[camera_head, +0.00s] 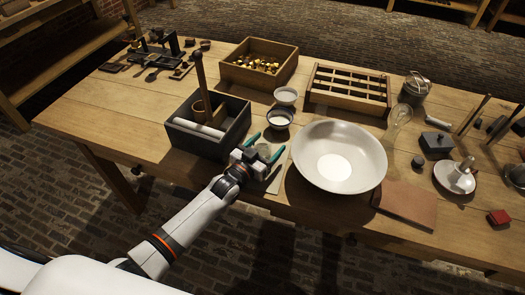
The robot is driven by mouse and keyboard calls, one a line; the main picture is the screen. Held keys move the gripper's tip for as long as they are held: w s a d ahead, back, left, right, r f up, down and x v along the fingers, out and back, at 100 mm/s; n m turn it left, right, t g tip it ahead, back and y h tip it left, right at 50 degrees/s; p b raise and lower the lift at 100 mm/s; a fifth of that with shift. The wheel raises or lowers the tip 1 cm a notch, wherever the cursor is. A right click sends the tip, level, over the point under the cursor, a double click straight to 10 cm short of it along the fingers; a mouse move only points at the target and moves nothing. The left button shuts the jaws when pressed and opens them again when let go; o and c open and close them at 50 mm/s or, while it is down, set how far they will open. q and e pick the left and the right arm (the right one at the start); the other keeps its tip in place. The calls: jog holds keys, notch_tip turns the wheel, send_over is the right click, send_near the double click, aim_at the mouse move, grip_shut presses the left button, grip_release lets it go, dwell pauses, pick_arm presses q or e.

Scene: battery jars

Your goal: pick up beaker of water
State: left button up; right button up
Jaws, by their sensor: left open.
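My left gripper (265,147) reaches in from the lower left over the table's front part. Its teal-tipped fingers are apart, with a dark box on their left and a large white bowl on their right. A small pale, glassy shape shows between the fingers; it may be the beaker of water, but it is too small and covered to be sure. Two small round vessels stand just beyond the gripper: a pale one (286,95) farther back and a dark-sided one with white contents (279,119) nearer. My right gripper is not in view.
The white bowl (365,160) stands close to the gripper's right. The dark box (233,137) holds a rod and a white roll. Behind are a wooden box (231,74) of small pieces and a slotted rack (320,96). A brown board (408,205) lies at front right. The table's left front is clear.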

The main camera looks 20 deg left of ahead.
pick_arm(q)
jog(key=c, duration=1.2)
jog(key=shift+o, duration=0.2)
jog(key=shift+r, duration=0.15)
